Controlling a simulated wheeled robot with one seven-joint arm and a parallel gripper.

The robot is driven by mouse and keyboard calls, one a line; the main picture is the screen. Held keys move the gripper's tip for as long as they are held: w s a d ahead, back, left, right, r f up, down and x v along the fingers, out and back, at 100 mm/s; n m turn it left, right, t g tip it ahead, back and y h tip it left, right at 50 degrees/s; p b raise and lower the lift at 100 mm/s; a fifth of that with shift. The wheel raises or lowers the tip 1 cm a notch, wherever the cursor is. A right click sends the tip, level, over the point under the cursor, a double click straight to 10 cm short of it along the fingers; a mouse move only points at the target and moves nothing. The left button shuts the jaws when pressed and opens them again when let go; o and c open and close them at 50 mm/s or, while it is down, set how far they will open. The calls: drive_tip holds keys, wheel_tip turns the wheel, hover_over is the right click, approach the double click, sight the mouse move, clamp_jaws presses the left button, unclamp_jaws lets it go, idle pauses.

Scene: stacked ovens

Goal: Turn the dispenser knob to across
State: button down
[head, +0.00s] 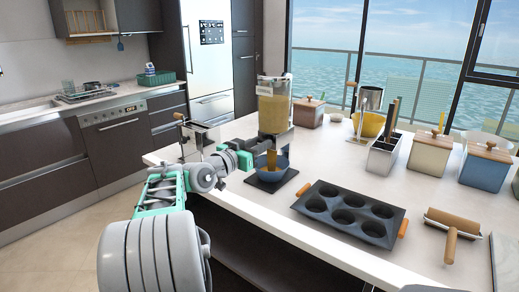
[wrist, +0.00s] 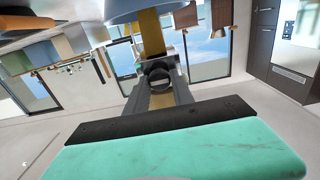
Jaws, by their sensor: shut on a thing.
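The dispenser (head: 273,108) is a clear container of yellow contents standing on the counter. A blue bowl (head: 283,162) sits under its outlet on a dark mat. A golden-brown band shows above the bowl, perhaps falling contents. My gripper (head: 243,156) reaches in from the left, level with the dispenser's lower part. In the wrist view, which looks upside down, the grey fingers lie on either side of a dark round knob (wrist: 160,74) and are shut on it. A yellow-brown band runs from there to the blue bowl (wrist: 145,10). The knob's exact angle is hard to tell.
A dark muffin tray (head: 350,213) and a rolling pin (head: 453,225) lie on the counter right of the bowl. A utensil holder (head: 384,155) and lidded boxes (head: 430,152) stand further back. A metal appliance (head: 199,140) stands left, close to my arm.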

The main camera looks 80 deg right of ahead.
drive_tip(key=c, duration=1.1)
unclamp_jaws()
drive_tip(key=v, duration=0.7)
drive_tip(key=shift+w+a, duration=0.15)
drive_tip(key=shift+a, duration=0.25)
